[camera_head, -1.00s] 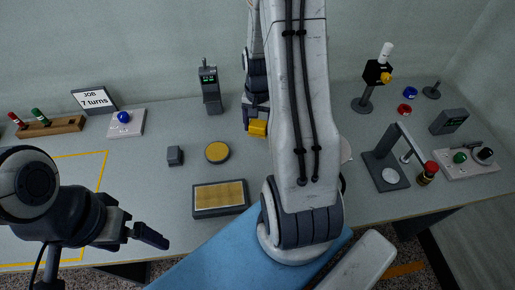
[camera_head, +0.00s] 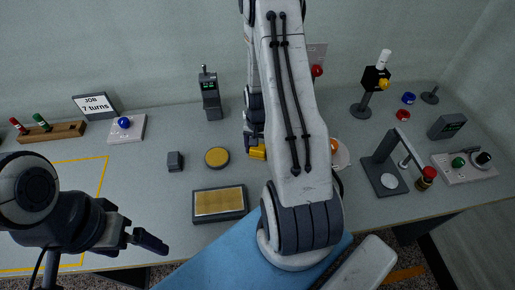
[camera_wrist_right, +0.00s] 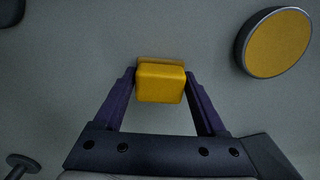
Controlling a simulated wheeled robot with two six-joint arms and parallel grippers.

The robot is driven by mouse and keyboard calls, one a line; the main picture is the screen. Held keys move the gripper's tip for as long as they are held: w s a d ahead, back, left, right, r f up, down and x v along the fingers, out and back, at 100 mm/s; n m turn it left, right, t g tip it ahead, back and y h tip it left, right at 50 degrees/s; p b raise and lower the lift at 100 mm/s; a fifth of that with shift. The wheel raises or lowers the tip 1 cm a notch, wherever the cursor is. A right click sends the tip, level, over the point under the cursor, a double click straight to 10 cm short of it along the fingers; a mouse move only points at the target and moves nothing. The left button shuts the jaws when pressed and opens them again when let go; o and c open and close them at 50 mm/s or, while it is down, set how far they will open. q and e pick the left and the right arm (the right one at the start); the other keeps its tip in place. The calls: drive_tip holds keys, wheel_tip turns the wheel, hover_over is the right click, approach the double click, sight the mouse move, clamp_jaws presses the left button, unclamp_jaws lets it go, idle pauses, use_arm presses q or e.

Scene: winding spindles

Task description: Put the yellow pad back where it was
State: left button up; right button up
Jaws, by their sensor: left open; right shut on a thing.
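The yellow pad (camera_head: 258,152) is a small yellow block, partly hidden by my right arm in the head view. My right gripper (camera_wrist_right: 160,85) is shut on it, and the pad (camera_wrist_right: 160,82) shows between the two fingers in the right wrist view. In the head view the pad is just right of a round yellow disc with a dark rim (camera_head: 217,157). That disc (camera_wrist_right: 278,42) is at the upper right in the wrist view, apart from the pad. My left gripper (camera_head: 143,232) is open and empty at the lower left, near the table's front edge.
A dark tray with a yellow-tan surface (camera_head: 219,216) lies nearer the front edge. A small grey block (camera_head: 175,162) sits left of the disc. A press-like stand (camera_head: 385,171) is at the right.

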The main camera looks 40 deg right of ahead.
drive_tip(key=o, duration=1.2)
drive_tip(key=shift+o, duration=0.2)
wheel_tip(320, 180, up, 12)
drive_tip(key=shift+r+b, duration=0.15)
drive_tip(key=shift+b, duration=0.2)
